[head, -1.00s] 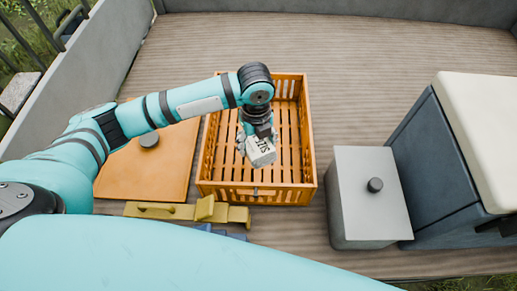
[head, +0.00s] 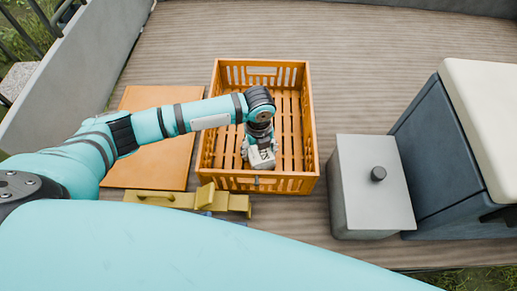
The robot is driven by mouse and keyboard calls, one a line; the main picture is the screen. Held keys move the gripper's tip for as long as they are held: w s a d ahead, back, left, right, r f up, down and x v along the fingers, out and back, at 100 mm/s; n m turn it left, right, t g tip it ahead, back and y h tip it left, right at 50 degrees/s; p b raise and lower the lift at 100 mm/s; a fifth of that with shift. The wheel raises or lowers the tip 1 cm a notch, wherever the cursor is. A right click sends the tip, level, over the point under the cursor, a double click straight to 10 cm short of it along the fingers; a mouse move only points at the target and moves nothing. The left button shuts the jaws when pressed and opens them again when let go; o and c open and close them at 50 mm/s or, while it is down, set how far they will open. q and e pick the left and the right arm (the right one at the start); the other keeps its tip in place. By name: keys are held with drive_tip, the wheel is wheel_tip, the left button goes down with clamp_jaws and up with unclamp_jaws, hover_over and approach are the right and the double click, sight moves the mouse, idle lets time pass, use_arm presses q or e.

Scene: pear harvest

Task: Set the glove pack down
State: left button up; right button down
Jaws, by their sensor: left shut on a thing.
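The glove pack (head: 262,159) is a small white block with dark lettering. My left gripper (head: 259,148) is shut on it from above. Both are over the inside of the orange slatted crate (head: 257,185), near its front wall. The gripper's fingers are partly hidden by my wrist, and I cannot tell whether the pack touches the crate floor. No other thing shows in the crate. My right gripper is not in view.
A flat orange lid or board (head: 150,160) lies left of the crate. A yellow tool (head: 170,199) lies in front. A grey box with a dark knob (head: 372,195) and a dark blue box with a cream top (head: 435,150) stand right. The deck behind is clear.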

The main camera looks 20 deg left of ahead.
use_arm(q)
drive_tip(key=o, duration=1.2)
drive_tip(key=shift+f, duration=0.1)
wheel_tip(320, 180, up, 12)
drive_tip(key=p, duration=0.1)
drive_tip(key=shift+r, duration=0.2)
